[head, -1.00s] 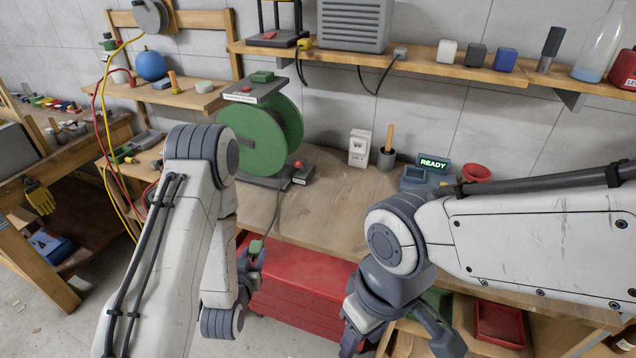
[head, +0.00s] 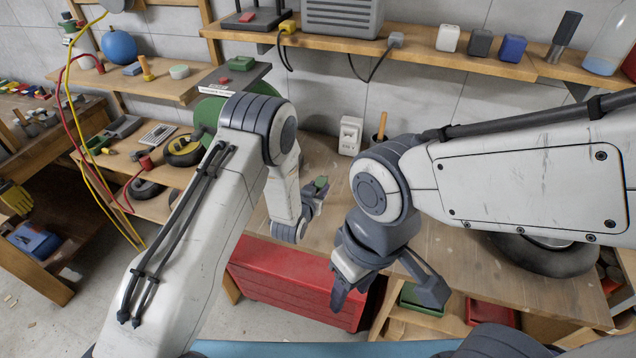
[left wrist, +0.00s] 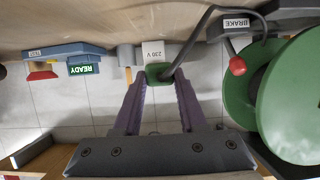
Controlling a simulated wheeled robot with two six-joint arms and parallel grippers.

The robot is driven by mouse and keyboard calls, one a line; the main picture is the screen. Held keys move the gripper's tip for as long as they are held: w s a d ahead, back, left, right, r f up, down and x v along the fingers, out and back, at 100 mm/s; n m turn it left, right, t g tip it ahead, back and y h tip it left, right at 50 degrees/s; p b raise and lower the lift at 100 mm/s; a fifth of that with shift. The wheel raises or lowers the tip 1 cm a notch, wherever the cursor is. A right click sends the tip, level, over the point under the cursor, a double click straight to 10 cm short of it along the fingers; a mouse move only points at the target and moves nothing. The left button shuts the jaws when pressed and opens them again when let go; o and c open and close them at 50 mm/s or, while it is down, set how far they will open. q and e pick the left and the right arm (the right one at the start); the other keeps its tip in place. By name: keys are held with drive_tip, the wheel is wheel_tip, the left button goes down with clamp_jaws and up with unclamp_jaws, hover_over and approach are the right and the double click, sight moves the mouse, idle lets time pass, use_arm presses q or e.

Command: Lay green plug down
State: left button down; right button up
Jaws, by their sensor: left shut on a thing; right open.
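The green plug (head: 321,183) is held in my left gripper (head: 312,194), over the wooden bench top (head: 330,225) in the head view. In the left wrist view the plug (left wrist: 158,74) sits between the two fingertips, and its dark cable (left wrist: 196,38) curves away toward the green reel (left wrist: 295,100). In the head view the reel (head: 207,113) is mostly hidden behind my left arm. I cannot tell exactly how high the plug is above the bench. My right gripper (head: 388,298) is open and empty, lower and to the right, in front of the bench.
A white 230 V socket box (head: 350,136) stands at the back of the bench; beside it is a pot with a wooden handle (head: 381,128). A READY box (left wrist: 86,66) shows in the left wrist view. A red chest (head: 285,285) is below. The bench between is bare.

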use_arm(q)
drive_tip(key=shift+w+d, duration=0.1)
drive_tip(key=shift+d, duration=0.2)
drive_tip(key=shift+f, duration=0.25)
drive_tip(key=shift+a+f+b, duration=0.1)
drive_tip(key=shift+f+b, duration=2.1)
drive_tip(key=shift+f, duration=1.1)
drive_tip(key=shift+f+b, duration=0.55)
drive_tip(key=shift+f, duration=0.05)
drive_tip(key=shift+c, duration=1.9)
unclamp_jaws()
drive_tip(key=shift+s+r, duration=0.1)
drive_tip(key=shift+s, duration=0.1)
